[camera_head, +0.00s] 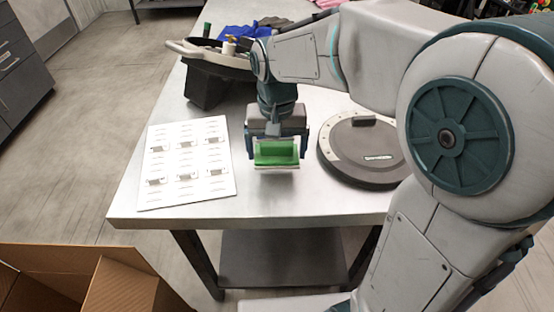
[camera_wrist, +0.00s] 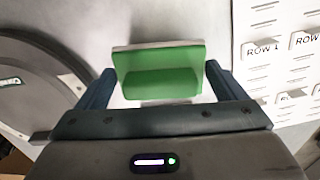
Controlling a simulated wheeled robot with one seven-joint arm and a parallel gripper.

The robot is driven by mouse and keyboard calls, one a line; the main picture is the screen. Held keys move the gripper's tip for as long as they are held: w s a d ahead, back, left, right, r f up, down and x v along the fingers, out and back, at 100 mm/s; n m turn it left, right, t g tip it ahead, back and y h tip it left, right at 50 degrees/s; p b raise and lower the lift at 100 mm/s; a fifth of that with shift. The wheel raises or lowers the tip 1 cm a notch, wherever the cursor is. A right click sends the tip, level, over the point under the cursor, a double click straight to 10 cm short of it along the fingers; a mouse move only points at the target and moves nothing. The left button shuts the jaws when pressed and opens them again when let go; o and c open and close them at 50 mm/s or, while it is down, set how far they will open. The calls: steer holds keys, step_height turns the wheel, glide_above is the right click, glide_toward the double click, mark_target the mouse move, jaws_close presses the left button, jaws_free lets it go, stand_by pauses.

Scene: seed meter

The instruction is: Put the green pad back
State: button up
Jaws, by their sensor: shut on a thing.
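The green pad (camera_head: 276,153) is a small green block with a pale edge. My gripper (camera_head: 276,150) is shut on it, with a finger at each side, over the front middle of the metal table. In the wrist view the green pad (camera_wrist: 160,72) sits between the two blue-grey fingers of my gripper (camera_wrist: 157,88). Its gap to the table top, if any, is hard to tell. A round grey disc-shaped unit (camera_head: 362,150) with a dark lid lies to the right of my gripper; part of it shows in the wrist view (camera_wrist: 35,85).
A white board (camera_head: 187,190) with several small labelled holders lies left of my gripper. A black hopper-like bin (camera_head: 207,85) with a grey rim stands at the back left, near blue cloth (camera_head: 236,31). The metal table (camera_head: 300,204) is bare at its front middle. An open cardboard box (camera_head: 75,262) is at lower left.

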mark_target(276, 154)
steer(key=shift+f, duration=2)
steer(key=shift+c, duration=0.3)
steer(key=o, duration=0.7)
steer(key=shift+o, duration=0.2)
step_height(276, 154, up, 12)
steer(key=shift+r+p, duration=0.1)
steer(key=shift+p, duration=0.5)
steer(key=s+d+f, duration=0.2)
steer(key=s+d, duration=0.2)
steer(key=s+d+f+t, duration=0.1)
steer(key=s+d+f, duration=0.2)
steer(key=s+d, duration=0.1)
steer(key=s+d+f+t, duration=0.1)
steer(key=s+d+f, duration=0.2)
steer(key=shift+s+d+f, duration=0.2)
steer(key=shift+s+d, duration=0.2)
